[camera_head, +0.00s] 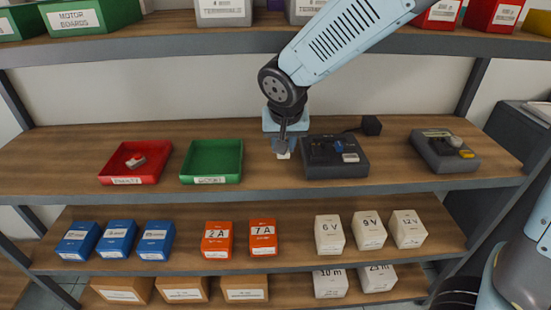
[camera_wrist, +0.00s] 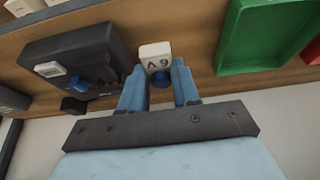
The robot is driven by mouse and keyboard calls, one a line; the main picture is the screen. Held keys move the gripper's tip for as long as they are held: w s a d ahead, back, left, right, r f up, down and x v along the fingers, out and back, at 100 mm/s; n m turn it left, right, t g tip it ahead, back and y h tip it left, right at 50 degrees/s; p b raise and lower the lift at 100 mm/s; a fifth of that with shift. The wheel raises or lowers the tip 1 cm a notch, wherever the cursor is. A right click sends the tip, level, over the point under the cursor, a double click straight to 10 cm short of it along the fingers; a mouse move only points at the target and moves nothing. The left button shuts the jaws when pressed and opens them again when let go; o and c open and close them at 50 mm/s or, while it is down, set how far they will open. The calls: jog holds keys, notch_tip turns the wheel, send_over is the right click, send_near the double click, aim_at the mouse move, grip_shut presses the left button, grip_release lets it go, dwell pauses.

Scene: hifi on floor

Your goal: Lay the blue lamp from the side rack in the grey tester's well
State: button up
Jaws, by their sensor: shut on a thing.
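My gripper (camera_head: 284,143) is above the shelf, between the green tray and the grey tester (camera_head: 320,172). It is shut on a small piece with a white, marked block and a blue part, which I take as the blue lamp (camera_wrist: 155,50). In the head view only its pale lower end (camera_head: 283,155) shows. The tester, also in the wrist view (camera_wrist: 105,45), bears a blue part (camera_head: 339,146) and a white part (camera_head: 350,158). I cannot make out its well. The side rack (camera_head: 435,158) at the right holds a yellow piece (camera_head: 467,154) and whitish pieces.
A green tray (camera_head: 211,178), empty, is left of my gripper. A black block with a cable (camera_head: 371,125) is behind the tester. Labelled boxes fill the lower shelves. Bare wood (camera_head: 390,165) lies between tester and rack.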

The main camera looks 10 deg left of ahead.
send_over(276, 166)
jog(key=s, duration=0.2)
jog(key=f, duration=0.5)
jog(key=shift+w+d+f, duration=0.15)
jog(key=shift+d+f, duration=0.05)
jog(key=shift+d, duration=0.1)
jog(key=x, duration=0.3)
jog(key=shift+f, duration=0.35)
jog(key=shift+f, duration=0.2)
jog(key=shift+s+f, duration=0.1)
jog(key=shift+s, duration=0.15)
